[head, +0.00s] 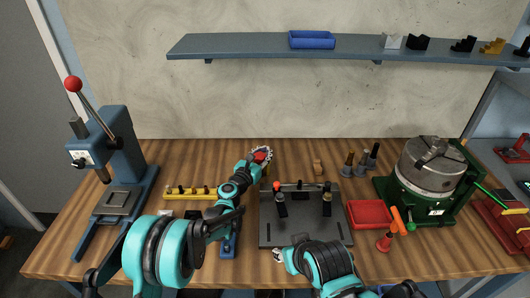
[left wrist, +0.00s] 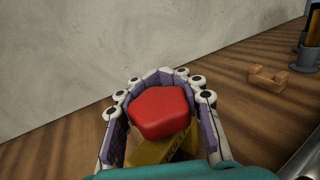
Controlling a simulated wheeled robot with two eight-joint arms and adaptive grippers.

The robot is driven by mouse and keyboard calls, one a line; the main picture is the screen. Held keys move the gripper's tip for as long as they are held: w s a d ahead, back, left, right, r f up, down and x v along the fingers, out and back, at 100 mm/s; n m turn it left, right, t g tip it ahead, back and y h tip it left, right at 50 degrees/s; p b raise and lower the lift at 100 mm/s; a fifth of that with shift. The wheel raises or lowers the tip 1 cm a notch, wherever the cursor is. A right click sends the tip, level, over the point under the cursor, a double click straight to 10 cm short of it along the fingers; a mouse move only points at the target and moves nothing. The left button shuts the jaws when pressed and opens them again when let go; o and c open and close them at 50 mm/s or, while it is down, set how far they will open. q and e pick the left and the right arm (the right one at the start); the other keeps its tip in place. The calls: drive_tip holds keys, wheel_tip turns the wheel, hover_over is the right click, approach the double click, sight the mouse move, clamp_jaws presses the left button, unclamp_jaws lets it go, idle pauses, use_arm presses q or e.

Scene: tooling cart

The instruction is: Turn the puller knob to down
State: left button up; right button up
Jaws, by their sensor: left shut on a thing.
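The red puller knob (left wrist: 160,110) sits between the fingers of my left gripper (left wrist: 160,98) in the left wrist view. The fingers curve around it and are shut on it. A yellow body (left wrist: 152,152) with dark lettering shows just below the knob, partly hidden by it. In the head view the left gripper (head: 262,154) is at the back of the wooden bench, and a bit of the red knob (head: 259,156) shows. Which way the knob points is hard to tell. My right gripper (head: 279,255) is low at the fixture plate's front edge; its fingers are too small to read.
A dark fixture plate (head: 300,235) with clamps lies right of the left arm. A red tray (head: 369,213), a green-based chuck (head: 430,170) and a blue press (head: 120,150) stand around. A wooden block (head: 317,168) and several dark tool holders are right of the left gripper.

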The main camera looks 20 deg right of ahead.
sight(257, 161)
use_arm(q)
drive_tip(key=o, duration=1.3)
drive_tip(key=shift+a, duration=0.1)
drive_tip(key=v, duration=1.2)
